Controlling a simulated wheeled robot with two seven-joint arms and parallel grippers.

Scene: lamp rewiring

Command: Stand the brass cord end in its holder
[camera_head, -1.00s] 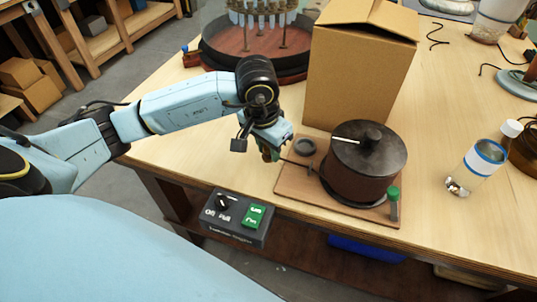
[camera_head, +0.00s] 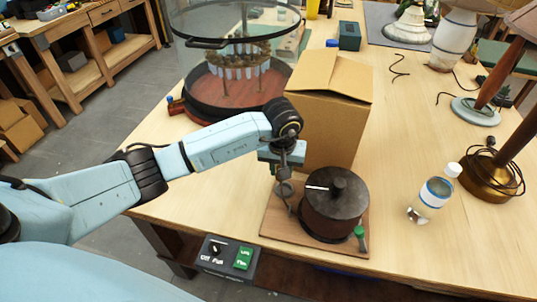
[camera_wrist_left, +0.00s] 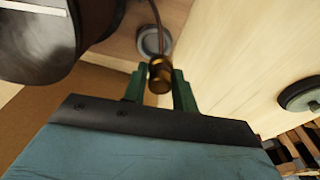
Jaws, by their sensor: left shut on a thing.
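The brass cord end (camera_wrist_left: 160,76) sits between the green fingertips of my left gripper (camera_wrist_left: 160,88), with its brown cord running away from it toward the board. In the head view my left gripper (camera_head: 275,167) is just behind the holder and left of the dark pot; the brass end is hard to make out there. The holder, a small grey round cup (camera_head: 284,189), is on the wooden board beside the pot. It also shows in the left wrist view (camera_wrist_left: 150,42), beyond the brass end, partly crossed by the cord. My right gripper is not in view.
The dark lidded pot (camera_head: 320,215) stands on the board (camera_head: 270,222), with a cardboard box (camera_head: 330,110) close behind. A control box (camera_head: 226,258) is at the front table edge. A jar (camera_head: 428,200) and brass lamp (camera_head: 490,175) stand right. Table between is clear.

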